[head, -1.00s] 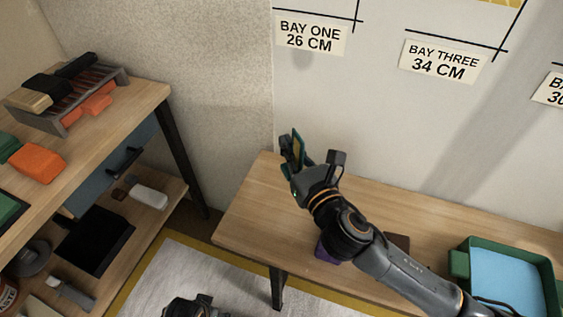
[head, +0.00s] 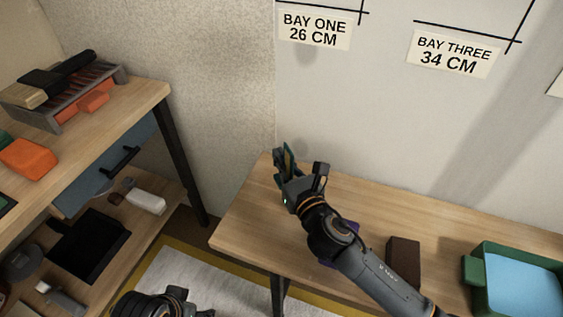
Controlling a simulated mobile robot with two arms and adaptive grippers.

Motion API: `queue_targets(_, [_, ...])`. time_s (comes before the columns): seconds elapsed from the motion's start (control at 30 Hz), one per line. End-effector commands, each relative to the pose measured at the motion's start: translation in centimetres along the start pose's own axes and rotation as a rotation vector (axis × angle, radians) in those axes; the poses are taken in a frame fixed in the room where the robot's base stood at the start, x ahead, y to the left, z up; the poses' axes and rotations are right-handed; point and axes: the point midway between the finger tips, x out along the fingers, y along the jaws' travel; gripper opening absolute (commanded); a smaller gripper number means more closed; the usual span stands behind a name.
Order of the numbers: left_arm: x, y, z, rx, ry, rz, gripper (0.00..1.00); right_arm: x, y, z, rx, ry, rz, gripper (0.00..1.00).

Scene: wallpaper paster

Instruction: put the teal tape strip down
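My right gripper (head: 303,172) is over the far left part of the wooden bench, close to the wall. Its two fingers stand apart with a visible gap between them. A narrow teal and tan piece (head: 288,161) shows against the left finger; I cannot tell whether it is the teal tape strip or part of the finger. No other teal strip is clear in view. My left gripper (head: 190,303) is at the bottom edge, partly cut off, and its fingers are unclear.
The bench (head: 240,225) is bare at its left end. A green tray (head: 478,300) with light blue inside stands right. A shelf unit (head: 140,110) stands left.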

Motion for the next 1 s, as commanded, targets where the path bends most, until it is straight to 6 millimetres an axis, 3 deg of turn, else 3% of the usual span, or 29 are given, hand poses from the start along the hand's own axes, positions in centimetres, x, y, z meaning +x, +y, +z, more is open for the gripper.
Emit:
queue_targets(0.43, [-0.18,-0.02,0.09,0.0,0.002,-0.001,0.67,0.0,-0.05,-0.6,-0.002,0.0,-0.001,0.0])
queue_targets(0.6, [-0.25,-0.03,0.07,0.0,0.002,-0.001,0.67,0.0,-0.05,-0.5,-0.001,0.0,-0.001,0.28])
queue_targets(1.0, [-0.54,-0.03,-0.05,0.0,0.003,-0.001,0.67,-0.51,-0.04,-0.16,0.0,0.001,0.0,0.28])
